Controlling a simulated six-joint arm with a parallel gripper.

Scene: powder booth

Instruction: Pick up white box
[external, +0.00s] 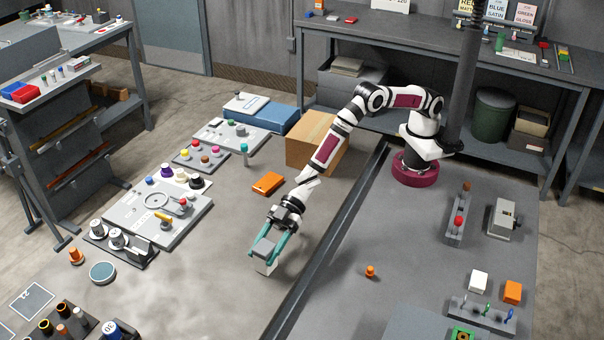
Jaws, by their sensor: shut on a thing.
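My gripper (266,250), with teal fingers, points down over the left work surface near its middle. It is shut on a white box (264,268), whose pale lower part shows below and between the fingers. The fingers and gripper body hide the rest of this box. I cannot tell whether its underside touches the surface. Another small white box (478,281) sits on the right work surface, beside an orange cube (512,292) and apart from my gripper.
An orange block (267,183) lies behind the gripper, and a cardboard box (310,140) stands farther back. A panel with a dial (157,214) is to the left. A dark rail (330,246) runs to the right. Bare surface lies in front of the gripper.

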